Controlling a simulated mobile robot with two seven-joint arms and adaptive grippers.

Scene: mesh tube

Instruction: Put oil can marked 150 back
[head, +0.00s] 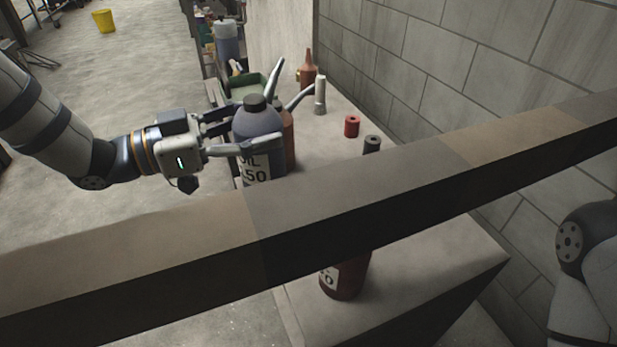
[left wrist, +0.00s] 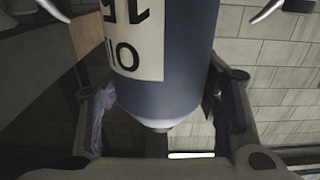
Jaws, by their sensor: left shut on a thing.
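The oil can (head: 256,130) is blue-grey with a dark cap. Its white label reads OIL and "50", with the first digit covered or cut; in the left wrist view the can (left wrist: 165,92) shows "OIL" and "15" upside down. My left gripper (head: 250,136) is shut around its upper body, with one finger on each side. The can looks upright. Its base is hidden behind the beam, so I cannot tell whether it touches the table. A red can (head: 346,277) with a partly hidden label stands below the beam. My right gripper is out of view.
A long thick beam (head: 330,200) crosses in front. On the table (head: 325,140) behind it are a reddish-brown can (head: 289,140), a red spool (head: 352,127), a dark spool (head: 372,144), a grey-white cylinder (head: 320,96) and an orange bottle (head: 308,72). A block wall (head: 440,65) bounds the right.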

